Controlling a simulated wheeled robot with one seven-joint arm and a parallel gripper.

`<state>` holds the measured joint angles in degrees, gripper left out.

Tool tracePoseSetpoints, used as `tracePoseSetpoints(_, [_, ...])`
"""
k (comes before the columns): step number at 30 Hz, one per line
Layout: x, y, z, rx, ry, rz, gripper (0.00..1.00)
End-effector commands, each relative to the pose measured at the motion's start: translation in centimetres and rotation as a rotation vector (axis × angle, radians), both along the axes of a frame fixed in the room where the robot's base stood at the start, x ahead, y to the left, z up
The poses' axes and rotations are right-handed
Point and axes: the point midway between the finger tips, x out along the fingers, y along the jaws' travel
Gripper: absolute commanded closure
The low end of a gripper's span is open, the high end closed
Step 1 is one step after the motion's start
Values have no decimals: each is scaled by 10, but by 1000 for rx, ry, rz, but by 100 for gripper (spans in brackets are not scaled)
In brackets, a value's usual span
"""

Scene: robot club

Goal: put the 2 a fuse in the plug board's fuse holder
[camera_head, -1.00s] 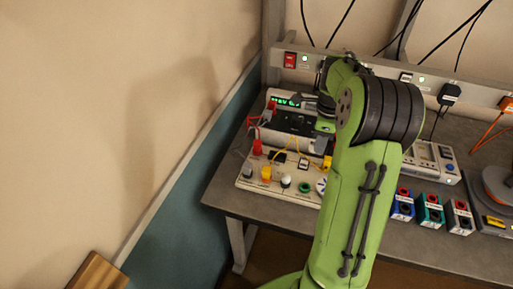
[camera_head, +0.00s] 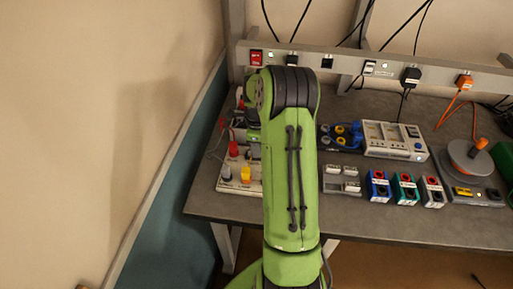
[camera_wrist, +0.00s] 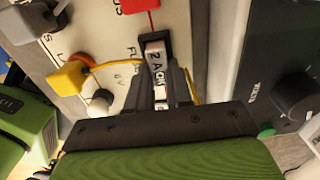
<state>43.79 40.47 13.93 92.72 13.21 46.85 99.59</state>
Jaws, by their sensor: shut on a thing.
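The white fuse (camera_wrist: 155,61), marked "2 A", is between the fingers of my gripper (camera_wrist: 160,84) in the wrist view. Its far end is at the black fuse holder (camera_wrist: 151,31) on the cream plug board (camera_wrist: 115,62); I cannot tell whether it is seated in it or just above. In the head view the plug board (camera_head: 226,186) lies at the left end of the bench, partly behind my green arm. My gripper and the fuse are hidden there.
A yellow plug (camera_wrist: 68,78) with a yellow lead and a red plug (camera_wrist: 136,4) stand close to the holder. A dark device (camera_wrist: 278,75) is at the right. On the bench are blue, green and grey blocks (camera_head: 405,188) and a reel (camera_head: 468,158).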

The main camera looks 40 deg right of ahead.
Motion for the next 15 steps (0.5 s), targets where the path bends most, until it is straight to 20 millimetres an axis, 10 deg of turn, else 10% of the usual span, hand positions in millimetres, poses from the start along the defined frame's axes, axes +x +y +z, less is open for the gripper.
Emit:
tracePoseSetpoints(6, [0,0,-3,0,0,0,100])
tracePoseSetpoints(7, [0,0,-4,0,0,0,78])
tracePoseSetpoints(9, [0,0,-3,0,0,1,68])
tracePoseSetpoints(15, [0,0,-2,0,0,1,54])
